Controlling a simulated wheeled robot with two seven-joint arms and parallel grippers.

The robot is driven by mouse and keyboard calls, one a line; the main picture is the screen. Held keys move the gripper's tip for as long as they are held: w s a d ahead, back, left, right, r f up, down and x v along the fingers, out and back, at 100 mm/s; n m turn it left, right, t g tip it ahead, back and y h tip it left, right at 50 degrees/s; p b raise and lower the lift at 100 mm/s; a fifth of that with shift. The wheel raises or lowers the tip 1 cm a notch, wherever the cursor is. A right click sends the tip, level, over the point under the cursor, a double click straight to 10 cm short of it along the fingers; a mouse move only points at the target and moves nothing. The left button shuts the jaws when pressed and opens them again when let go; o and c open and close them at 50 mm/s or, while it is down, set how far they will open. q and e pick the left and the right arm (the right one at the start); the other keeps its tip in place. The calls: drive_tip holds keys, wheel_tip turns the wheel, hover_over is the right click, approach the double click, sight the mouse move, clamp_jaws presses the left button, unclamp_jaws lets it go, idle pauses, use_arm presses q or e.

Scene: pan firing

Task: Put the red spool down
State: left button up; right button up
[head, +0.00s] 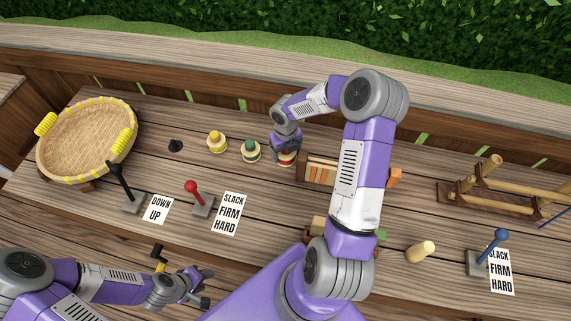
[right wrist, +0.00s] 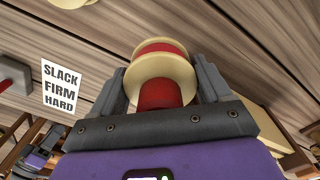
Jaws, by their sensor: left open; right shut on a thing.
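The red spool (head: 287,159), red with cream flanges, is between the fingers of my right gripper (head: 284,149). It also shows in the right wrist view (right wrist: 160,93), with a finger on each side of it. My right gripper is shut on it, low over the bench and in line with the other spools. I cannot tell whether the spool touches the planks. My left gripper (head: 203,287) is open and empty at the lower left, away from the spool.
A green spool (head: 251,151), a yellow spool (head: 216,142) and a black peg (head: 176,146) stand left of it. A wooden rack (head: 318,171) is close on the right. A red lever (head: 192,187) and a label card (head: 230,213) lie nearer. A round basket (head: 88,138) is far left.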

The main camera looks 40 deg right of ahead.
drive_tip(key=shift+f+b, duration=0.45)
drive_tip(key=shift+f, duration=3.2)
drive_tip(key=shift+f, duration=0.1)
drive_tip(key=o, duration=1.4)
drive_tip(key=shift+f, duration=0.1)
drive_tip(key=shift+o, duration=0.2)
wheel_tip(320, 180, up, 12)
drive_tip(key=shift+r+p, duration=0.2)
drive_tip(key=shift+p, duration=0.75)
